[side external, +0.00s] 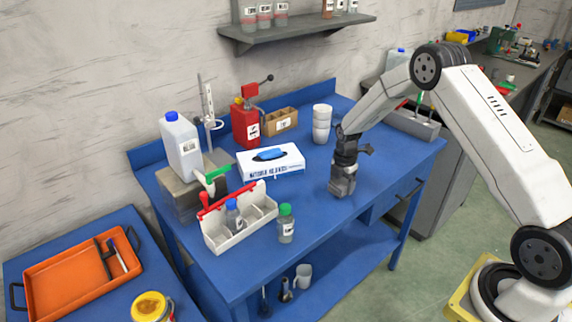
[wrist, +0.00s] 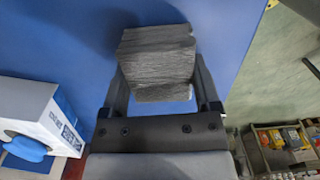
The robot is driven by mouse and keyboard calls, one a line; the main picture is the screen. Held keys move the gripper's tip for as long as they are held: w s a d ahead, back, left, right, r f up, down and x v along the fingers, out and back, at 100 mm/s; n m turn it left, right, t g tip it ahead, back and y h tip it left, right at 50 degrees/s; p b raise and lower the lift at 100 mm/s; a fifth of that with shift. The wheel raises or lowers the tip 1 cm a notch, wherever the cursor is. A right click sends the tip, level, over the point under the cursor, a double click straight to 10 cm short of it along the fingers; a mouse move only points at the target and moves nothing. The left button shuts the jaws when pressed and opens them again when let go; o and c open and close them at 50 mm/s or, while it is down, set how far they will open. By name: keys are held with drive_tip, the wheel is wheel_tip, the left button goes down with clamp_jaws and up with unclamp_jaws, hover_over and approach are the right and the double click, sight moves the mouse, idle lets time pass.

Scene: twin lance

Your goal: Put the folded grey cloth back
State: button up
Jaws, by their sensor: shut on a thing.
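The folded grey cloth (wrist: 157,60) is a thick grey layered block between the two fingers of my gripper (wrist: 163,88) in the wrist view. My gripper is shut on it. In the side view my gripper (side external: 342,192) points down over the right part of the blue table (side external: 310,215), near its front edge. The cloth there (side external: 341,187) is small, dark and hard to tell apart from the fingers. I cannot tell whether the cloth touches the table top.
A glove box (side external: 271,162) stands left of my gripper, also in the wrist view (wrist: 35,115). Stacked white cups (side external: 322,123) stand behind. A white caddy (side external: 240,225) and a green-capped bottle (side external: 286,224) are front left. An orange tray (side external: 75,285) lies on the left table.

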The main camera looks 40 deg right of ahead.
sight(342, 182)
drive_tip(key=shift+f, duration=0.2)
drive_tip(key=o, duration=1)
wheel_tip(342, 182, up, 12)
drive_tip(key=shift+r, duration=0.1)
idle(0.3)
idle(0.5)
